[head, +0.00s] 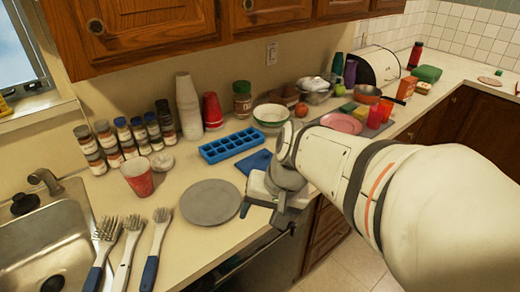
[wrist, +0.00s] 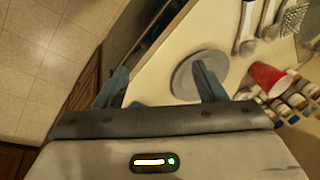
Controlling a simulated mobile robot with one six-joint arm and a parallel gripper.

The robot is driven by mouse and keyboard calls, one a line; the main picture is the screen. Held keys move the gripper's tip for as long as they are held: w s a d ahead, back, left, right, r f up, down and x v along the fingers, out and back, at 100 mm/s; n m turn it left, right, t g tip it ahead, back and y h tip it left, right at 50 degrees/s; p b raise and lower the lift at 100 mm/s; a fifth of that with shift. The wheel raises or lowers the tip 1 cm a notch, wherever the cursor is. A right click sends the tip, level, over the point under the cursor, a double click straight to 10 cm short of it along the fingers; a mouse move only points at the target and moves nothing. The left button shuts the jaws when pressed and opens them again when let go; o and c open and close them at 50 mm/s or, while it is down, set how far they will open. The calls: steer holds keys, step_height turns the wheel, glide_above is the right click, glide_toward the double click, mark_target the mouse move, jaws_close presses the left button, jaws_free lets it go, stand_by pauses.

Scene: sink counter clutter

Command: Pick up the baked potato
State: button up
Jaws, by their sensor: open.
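I cannot surely pick out a baked potato in either view. A small brownish round thing (head: 290,94) lies at the back of the counter behind the white bowl, too small to name. My gripper (head: 265,212) is over the counter's front edge, just right of the grey plate (head: 208,203). In the wrist view my gripper (wrist: 160,84) has its two fingers spread wide, with nothing between them. The right finger overlaps the grey plate (wrist: 185,82) in that view. My arm hides part of the counter to the right.
Brushes (head: 130,250) lie by the sink (head: 45,245). The counter's front edge is near.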

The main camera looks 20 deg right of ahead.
steer(key=w+d+f+m+t+y+b, duration=0.45)
steer(key=w+f+m, duration=0.35)
steer(key=w+m, duration=0.55)
steer(key=w+d+f+m+t, duration=0.1)
steer(key=d+m, duration=0.3)
steer(key=d, duration=0.1)
steer(key=w+d+f+m+t+h+b, duration=0.1)
steer(key=w+d+m+t, duration=0.1)
steer(key=d+m, duration=0.2)
steer(key=w+d+f+m+t+b, duration=0.1)
steer(key=w+d+f+m+t, duration=0.1)
steer(key=d+m, duration=0.3)
steer(key=shift+d+h, duration=0.35)
steer(key=shift+d, duration=0.1)
steer(key=shift+w+d+f+t, duration=0.1)
steer(key=shift+w+f+t, duration=0.05)
steer(key=shift+w+t, duration=0.1)
steer(key=x, duration=0.7)
steer(key=shift+f+p, duration=0.1)
steer(key=shift+p, duration=0.3)
steer(key=shift+d, duration=0.1)
